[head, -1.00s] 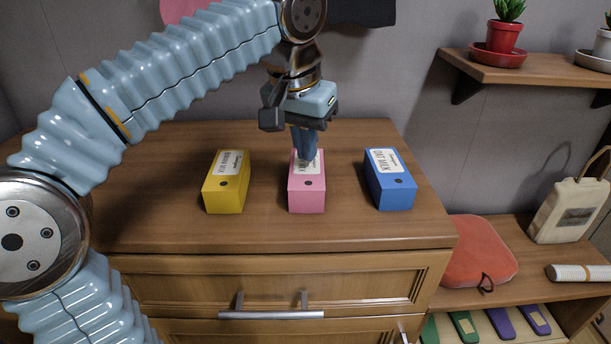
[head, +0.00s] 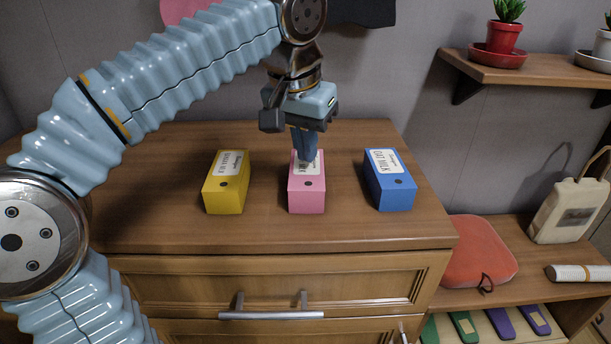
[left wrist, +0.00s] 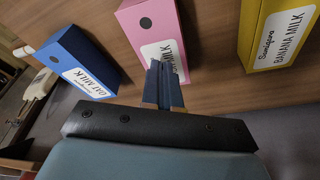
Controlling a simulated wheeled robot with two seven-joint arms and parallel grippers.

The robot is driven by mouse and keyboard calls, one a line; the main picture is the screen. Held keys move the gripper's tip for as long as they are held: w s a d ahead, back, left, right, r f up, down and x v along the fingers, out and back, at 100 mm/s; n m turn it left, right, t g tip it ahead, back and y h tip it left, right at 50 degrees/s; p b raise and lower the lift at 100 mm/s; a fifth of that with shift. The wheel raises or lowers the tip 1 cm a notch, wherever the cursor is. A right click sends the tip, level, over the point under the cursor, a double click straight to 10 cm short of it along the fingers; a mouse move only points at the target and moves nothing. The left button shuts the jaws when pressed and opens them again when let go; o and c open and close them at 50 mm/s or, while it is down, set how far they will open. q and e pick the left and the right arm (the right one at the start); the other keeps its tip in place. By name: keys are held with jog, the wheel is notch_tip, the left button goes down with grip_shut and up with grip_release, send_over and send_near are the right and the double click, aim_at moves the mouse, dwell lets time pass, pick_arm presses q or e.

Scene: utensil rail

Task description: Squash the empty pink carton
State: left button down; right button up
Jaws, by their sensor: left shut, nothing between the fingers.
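The pink carton (head: 307,190) lies in the middle of the dresser top between two other cartons, and it looks full-height and uncrushed. It also shows in the left wrist view (left wrist: 148,20), with a white label and a dark round cap. My left gripper (head: 307,157) points down at the far part of the pink carton, over its label, with its fingers together and empty. In the left wrist view the closed fingertips (left wrist: 155,68) overlap the label's edge; I cannot tell whether they touch it. My right gripper is not in view.
A yellow banana milk carton (head: 226,188) lies to the left and a blue oat milk carton (head: 390,187) to the right, each with a gap. The wooden dresser top (head: 150,215) is otherwise clear. A shelf with potted plants (head: 540,70) is on the right wall.

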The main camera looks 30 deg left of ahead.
aim_at(307, 168)
pick_arm(q)
jog(key=shift+f, duration=0.1)
jog(key=shift+s+b+x, duration=0.2)
jog(key=shift+b+x, duration=0.55)
jog(key=shift+x, duration=0.1)
jog(key=shift+s+b+x, duration=0.2)
jog(key=shift+b+x, duration=0.5)
jog(key=shift+x, duration=0.15)
jog(key=p+v, duration=0.1)
jog(key=p, duration=0.1)
jog(key=p+v, duration=0.1)
jog(key=v, duration=0.1)
jog(key=shift+w+r+p, duration=0.3)
jog(key=shift+w+p, duration=0.05)
jog(key=shift+r, duration=0.1)
jog(key=p+v, duration=0.2)
jog(key=w+p+v, duration=0.1)
jog(key=p+v, duration=0.1)
jog(key=shift+r+p, duration=0.4)
jog(key=shift+r, duration=0.1)
